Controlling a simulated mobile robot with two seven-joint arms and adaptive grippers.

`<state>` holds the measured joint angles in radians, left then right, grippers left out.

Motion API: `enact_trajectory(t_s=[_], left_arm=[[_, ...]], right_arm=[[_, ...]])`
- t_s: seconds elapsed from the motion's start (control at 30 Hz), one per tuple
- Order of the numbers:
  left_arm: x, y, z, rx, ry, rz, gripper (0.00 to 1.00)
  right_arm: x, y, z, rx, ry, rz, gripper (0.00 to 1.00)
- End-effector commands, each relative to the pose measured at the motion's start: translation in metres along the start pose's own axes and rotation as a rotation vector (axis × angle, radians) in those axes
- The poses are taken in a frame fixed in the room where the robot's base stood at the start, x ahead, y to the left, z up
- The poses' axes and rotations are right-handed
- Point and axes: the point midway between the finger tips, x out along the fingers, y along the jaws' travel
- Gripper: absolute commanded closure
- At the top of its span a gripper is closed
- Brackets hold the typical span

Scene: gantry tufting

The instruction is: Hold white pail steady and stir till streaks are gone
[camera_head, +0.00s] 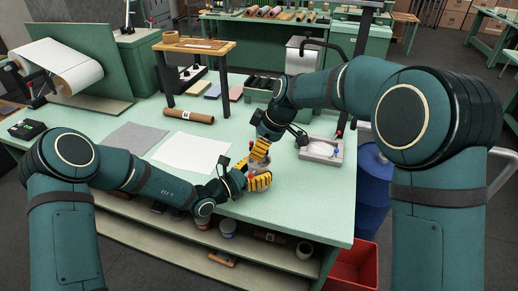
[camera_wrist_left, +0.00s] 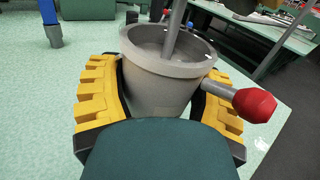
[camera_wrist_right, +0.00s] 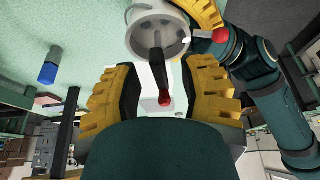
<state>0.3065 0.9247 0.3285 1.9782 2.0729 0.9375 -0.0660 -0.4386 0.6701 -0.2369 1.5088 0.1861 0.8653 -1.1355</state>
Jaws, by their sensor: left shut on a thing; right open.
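The white pail (camera_wrist_left: 165,95), greyish in this light, stands between the yellow fingers of my left gripper (camera_wrist_left: 160,88), which is shut on its sides. It also shows in the head view (camera_head: 261,183) near the bench's front edge. A red-knobbed side handle (camera_wrist_left: 253,105) sticks out of the pail. A grey rod (camera_wrist_left: 177,25) stands in the pail; its bottom end is hidden. In the right wrist view, a dark handle with a red end (camera_wrist_right: 163,85) rises from the pail between the spread fingers of my right gripper (camera_wrist_right: 158,78), which is open above the pail. Streaks cannot be made out.
A pale tray (camera_head: 321,151) lies right of the pail on the green bench (camera_head: 285,215). A white sheet (camera_head: 192,155) and a brown roll (camera_head: 188,116) lie to the left. A blue drum (camera_head: 372,185) and a red bin (camera_head: 352,268) stand off the bench's right end.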

Motion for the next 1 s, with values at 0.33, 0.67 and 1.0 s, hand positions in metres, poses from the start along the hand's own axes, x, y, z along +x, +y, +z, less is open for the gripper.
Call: enact_trajectory(t_s=[0.33,0.67,1.0], left_arm=[[-0.0001,0.0,-0.0004,-0.001,0.001,0.0,0.76],[-0.0001,-0.0001,-0.0004,-0.001,0.001,0.0,0.76],[0.0,-0.0005,-0.0003,-0.001,0.0,-0.001,0.76]], right_arm=[[0.0088,-0.0001,-0.0001,0.0,0.0,0.0,0.59],[0.0084,-0.0001,-0.0001,0.0,0.0,0.0,1.0],[0.0088,-0.0002,0.0,0.015,0.0,0.006,1.0]])
